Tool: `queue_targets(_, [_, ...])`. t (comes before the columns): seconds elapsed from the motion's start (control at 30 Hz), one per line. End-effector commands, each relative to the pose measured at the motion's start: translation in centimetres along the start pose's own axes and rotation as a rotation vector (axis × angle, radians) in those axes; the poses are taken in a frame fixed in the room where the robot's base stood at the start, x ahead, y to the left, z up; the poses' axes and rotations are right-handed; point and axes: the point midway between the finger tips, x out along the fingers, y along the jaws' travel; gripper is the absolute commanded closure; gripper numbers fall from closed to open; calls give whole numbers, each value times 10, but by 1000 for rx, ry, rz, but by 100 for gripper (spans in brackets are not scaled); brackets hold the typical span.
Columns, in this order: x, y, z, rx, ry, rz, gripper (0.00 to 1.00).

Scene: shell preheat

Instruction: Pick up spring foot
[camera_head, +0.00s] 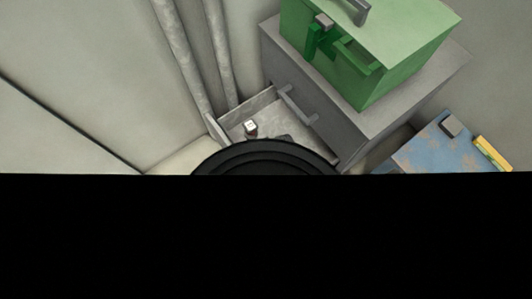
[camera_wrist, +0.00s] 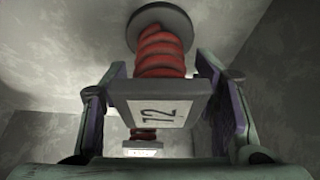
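A spring foot fills the middle of the wrist view, with a red coil (camera_wrist: 160,55), a round grey disc and a square plate with a white label reading "12". My gripper (camera_wrist: 162,80) has one finger on each side of it. The fingers sit close to the plate's side edges, and I cannot tell whether they press on it. A second spring foot (camera_wrist: 143,135) shows partly behind the plate. In the head view a small white-topped piece (camera_head: 250,126) stands in the open drawer (camera_head: 262,103). My gripper is not clearly seen there.
The drawer belongs to a grey cabinet (camera_head: 305,75), with a green box (camera_head: 405,55) on top. A blue patchy surface (camera_head: 425,150) with a yellow item (camera_head: 491,153) lies at right. Vertical pipes (camera_head: 180,50) stand left of the drawer. The head view's lower part is black.

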Motion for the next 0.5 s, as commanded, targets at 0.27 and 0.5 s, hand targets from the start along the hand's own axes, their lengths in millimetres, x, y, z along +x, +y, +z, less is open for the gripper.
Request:
queue_targets(0.27, [0, 0, 0, 0, 0, 0, 66])
queue_targets(0.5, [0, 0, 0, 0, -1, 0, 82])
